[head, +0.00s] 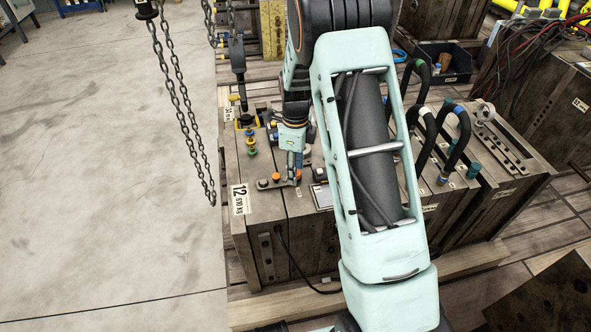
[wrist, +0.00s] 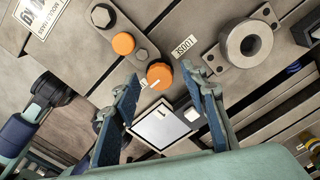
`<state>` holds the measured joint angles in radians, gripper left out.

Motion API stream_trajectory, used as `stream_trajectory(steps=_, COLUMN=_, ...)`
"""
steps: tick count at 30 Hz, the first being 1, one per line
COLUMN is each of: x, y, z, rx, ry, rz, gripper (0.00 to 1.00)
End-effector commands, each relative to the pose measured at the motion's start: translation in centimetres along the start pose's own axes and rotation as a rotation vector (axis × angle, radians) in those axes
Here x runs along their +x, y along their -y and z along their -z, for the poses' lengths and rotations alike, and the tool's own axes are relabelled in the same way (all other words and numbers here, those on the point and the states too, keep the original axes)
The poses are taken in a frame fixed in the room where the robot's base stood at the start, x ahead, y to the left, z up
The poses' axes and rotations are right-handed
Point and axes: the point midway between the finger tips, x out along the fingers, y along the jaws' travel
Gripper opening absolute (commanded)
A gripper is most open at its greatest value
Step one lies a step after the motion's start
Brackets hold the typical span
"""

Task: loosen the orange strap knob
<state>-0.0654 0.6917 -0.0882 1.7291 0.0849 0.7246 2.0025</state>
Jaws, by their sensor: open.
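The orange knob (wrist: 160,76) with a white line on its top sits on the grey metal strap in the wrist view, beside a label reading "LOOSE" (wrist: 182,48). My gripper (wrist: 161,74) is open, one finger on each side of the marked knob in the picture. I cannot tell whether the fingers touch it or how far down they reach. In the head view my gripper (head: 294,181) is low over the mould top, partly hiding the marked knob; an orange cap (head: 276,177) shows just left.
A metal ring on a bolted plate (wrist: 248,42) stands right of my gripper. A white-faced plate (wrist: 161,131) lies below the fingers. Chains (head: 178,100) hang left of the mould. Looped hoses (head: 430,125) rise right of my arm. Open floor lies left.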

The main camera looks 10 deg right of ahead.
Motion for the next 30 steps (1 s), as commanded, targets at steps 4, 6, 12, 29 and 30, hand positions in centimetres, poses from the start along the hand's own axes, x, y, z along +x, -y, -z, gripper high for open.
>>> stream_trajectory(steps=4, x=-0.01, y=0.00, z=0.00, rx=0.000, ry=0.000, rz=0.000, gripper=0.40)
stream_trajectory(steps=6, x=-0.02, y=-0.01, z=-0.01, rx=0.000, ry=0.000, rz=0.000, gripper=0.39)
stream_trajectory(steps=12, x=-0.03, y=-0.01, z=-0.01, rx=0.000, ry=0.000, rz=0.000, gripper=0.17)
stream_trajectory(steps=29, x=-0.14, y=0.00, z=-0.03, rx=-0.074, ry=0.000, rz=0.001, gripper=0.00)
stream_trajectory(steps=30, x=-0.15, y=0.00, z=-0.03, rx=-0.095, ry=0.000, rz=0.001, gripper=0.00)
